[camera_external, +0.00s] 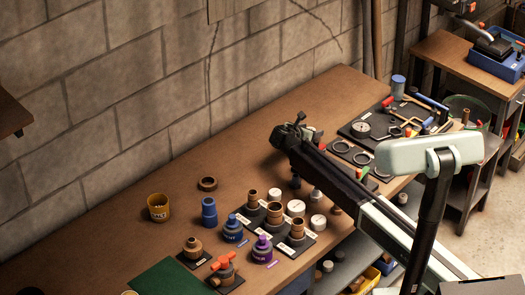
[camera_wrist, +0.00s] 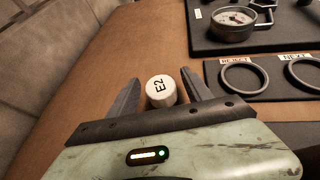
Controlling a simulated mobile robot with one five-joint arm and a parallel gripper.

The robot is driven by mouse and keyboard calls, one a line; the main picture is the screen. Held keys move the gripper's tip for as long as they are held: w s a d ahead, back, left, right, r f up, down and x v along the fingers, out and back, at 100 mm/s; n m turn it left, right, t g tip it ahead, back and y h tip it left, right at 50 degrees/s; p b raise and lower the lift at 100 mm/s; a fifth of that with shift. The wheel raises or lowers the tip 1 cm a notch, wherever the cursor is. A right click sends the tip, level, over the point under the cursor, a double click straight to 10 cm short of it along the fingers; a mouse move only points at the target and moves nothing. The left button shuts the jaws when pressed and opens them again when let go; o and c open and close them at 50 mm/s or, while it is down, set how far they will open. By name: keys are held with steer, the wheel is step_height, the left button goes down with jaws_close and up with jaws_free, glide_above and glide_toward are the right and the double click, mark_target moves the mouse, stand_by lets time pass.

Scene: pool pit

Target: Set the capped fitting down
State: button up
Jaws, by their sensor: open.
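A white round cap marked E2, the top of the capped fitting (camera_wrist: 160,88), shows in the wrist view between my fingers, over the brown tabletop. The cap hides the body below it, so I cannot tell whether it touches the wood. My gripper (camera_wrist: 159,86) is open, with one dark finger on each side of the cap and a visible gap at each.
A dark plate with rings (camera_wrist: 243,76), labelled REJECT and NEXT, lies right of the fitting. A gauge (camera_wrist: 233,22) lies beyond on another board. The tray (camera_external: 275,226) holds brown fittings; white caps, blue and purple parts stand around it. Bare wood lies toward the wall.

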steer(key=shift+s+a+r+p, duration=0.15)
steer(key=shift+s+r+p, duration=0.05)
steer(key=shift+r+p, duration=0.15)
steer(key=p+v, duration=0.4)
steer(key=v, duration=0.6)
steer(key=shift+s+a+r, duration=0.1)
steer(key=shift+s+r, duration=0.05)
steer(key=shift+s, duration=0.15)
steer(key=shift+s+a+r+p, duration=0.1)
steer(key=shift+s+a+p, duration=0.1)
steer(key=shift+s+p, duration=0.1)
